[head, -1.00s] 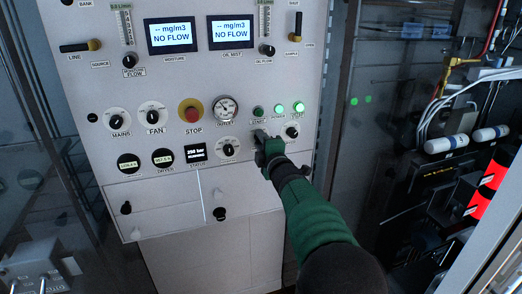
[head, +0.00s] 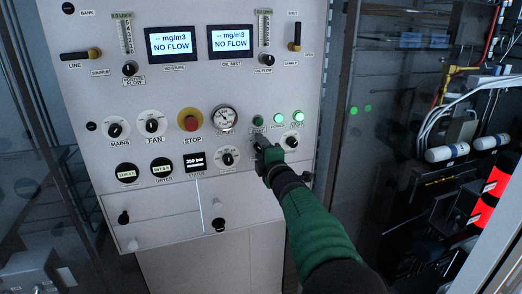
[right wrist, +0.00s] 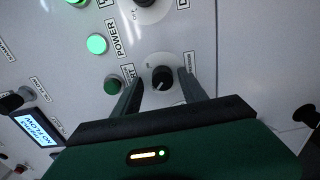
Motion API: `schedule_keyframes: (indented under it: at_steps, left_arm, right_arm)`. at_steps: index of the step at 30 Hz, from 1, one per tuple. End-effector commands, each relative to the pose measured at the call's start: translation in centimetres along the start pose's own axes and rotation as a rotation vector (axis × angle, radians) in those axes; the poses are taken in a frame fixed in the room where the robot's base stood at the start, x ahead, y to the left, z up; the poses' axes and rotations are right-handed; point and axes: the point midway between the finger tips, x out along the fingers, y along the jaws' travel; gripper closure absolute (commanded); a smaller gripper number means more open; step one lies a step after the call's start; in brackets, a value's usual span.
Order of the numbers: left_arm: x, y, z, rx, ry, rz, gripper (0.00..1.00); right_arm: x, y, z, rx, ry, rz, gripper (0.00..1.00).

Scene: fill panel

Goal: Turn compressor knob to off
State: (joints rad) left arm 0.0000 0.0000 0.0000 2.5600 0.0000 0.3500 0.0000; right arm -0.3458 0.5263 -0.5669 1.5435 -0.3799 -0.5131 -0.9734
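A small black knob (right wrist: 162,78) on a round white plate lies between the fingers of my right gripper in the right wrist view. Its label is too small to read, so I cannot confirm it is the compressor knob. My right gripper (right wrist: 160,84) is open, with a finger on each side of the knob and gaps showing. In the head view my right gripper (head: 263,147) is at the panel (head: 120,85), just below the dark green start button (head: 258,121), and hides that knob. Another black knob (head: 291,141) shows just right of the gripper. My left gripper is not in view.
Lit green buttons (head: 298,116) are right of the start button. A red stop button (head: 190,119), a gauge (head: 224,118) and a lower knob (head: 228,157) are to the left. A drawer-like lower section (head: 160,220) has black knobs. An open cabinet with hoses is at right.

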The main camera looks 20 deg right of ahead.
Motion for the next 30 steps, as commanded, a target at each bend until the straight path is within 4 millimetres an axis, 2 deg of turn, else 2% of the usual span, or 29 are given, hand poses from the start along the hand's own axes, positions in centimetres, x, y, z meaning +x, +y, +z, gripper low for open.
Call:
schedule_keyframes:
  at_steps: [6,10,18,24,30]
  left_arm:
    - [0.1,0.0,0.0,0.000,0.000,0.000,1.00]
    - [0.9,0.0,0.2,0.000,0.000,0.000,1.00]
    - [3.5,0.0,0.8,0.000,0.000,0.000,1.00]
    - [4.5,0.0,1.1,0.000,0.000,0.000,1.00]
    - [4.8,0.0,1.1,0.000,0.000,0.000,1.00]
  right_arm:
    - [-0.1,-0.2,-0.1,0.001,0.001,-0.003,0.50]
    - [-1.6,-0.3,-0.1,0.002,0.001,-0.002,0.50]
    - [-9.0,-0.4,-0.1,0.007,0.002,0.002,0.50]
    - [-13.9,-0.2,0.0,0.007,0.001,0.002,0.50]
    - [-16.6,-0.1,0.0,0.002,0.000,-0.001,0.50]
